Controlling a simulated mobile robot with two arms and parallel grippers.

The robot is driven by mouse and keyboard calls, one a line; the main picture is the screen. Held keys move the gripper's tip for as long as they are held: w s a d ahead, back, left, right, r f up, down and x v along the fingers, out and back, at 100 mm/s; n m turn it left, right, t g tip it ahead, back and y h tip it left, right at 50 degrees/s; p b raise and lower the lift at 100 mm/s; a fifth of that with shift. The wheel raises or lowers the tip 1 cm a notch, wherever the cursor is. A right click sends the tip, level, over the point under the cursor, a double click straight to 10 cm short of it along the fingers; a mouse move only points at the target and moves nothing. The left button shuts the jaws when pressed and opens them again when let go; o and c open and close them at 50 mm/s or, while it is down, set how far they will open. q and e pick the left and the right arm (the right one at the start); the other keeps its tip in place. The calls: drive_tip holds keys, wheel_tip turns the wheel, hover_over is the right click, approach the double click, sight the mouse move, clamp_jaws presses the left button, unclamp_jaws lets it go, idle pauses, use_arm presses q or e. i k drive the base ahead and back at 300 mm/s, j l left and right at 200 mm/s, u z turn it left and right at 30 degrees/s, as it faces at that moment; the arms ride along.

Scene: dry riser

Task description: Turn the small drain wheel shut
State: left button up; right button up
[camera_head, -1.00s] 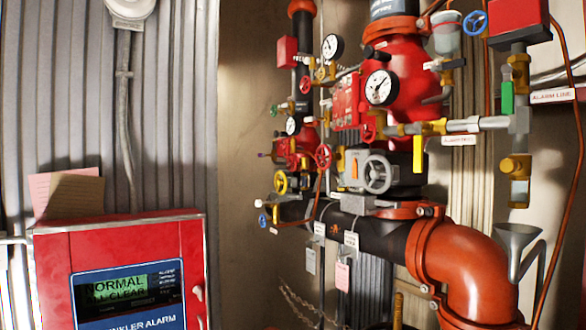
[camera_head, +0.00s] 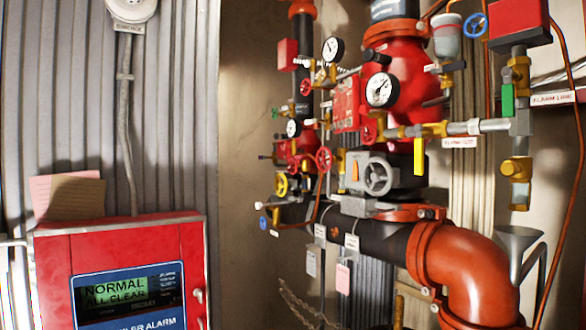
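Several small handwheels sit on the riser's valves, and I cannot tell which one is the drain wheel because the tags are too small to read. A blue wheel (camera_head: 263,222) is low at the left end of the valve group. A yellow wheel (camera_head: 281,184) is just above it. A red wheel (camera_head: 323,159) is to the right, and another red wheel (camera_head: 369,130) is higher up. A second blue wheel (camera_head: 475,25) is at the upper right. A larger grey handwheel (camera_head: 379,178) is on the grey valve body. Neither of my grippers is in view.
A red alarm panel (camera_head: 125,240) reading "NORMAL ALL CLEAR" stands at the lower left. A thick orange elbow pipe (camera_head: 465,265) and a grey funnel (camera_head: 514,240) are at the lower right. Gauges (camera_head: 381,90) and thin pipes crowd the riser. Bare wall (camera_head: 245,130) shows left of the valves.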

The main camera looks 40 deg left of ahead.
sight(291, 166)
drive_tip(key=i+j+u, duration=0.15)
drive_tip(key=u, duration=0.2)
drive_tip(key=i+j+u, duration=0.1)
drive_tip(key=u, duration=0.25)
drive_tip(key=i+j+u, duration=0.1)
drive_tip(key=u, duration=0.25)
drive_tip(key=i+l, duration=0.05)
drive_tip(key=i, duration=0.05)
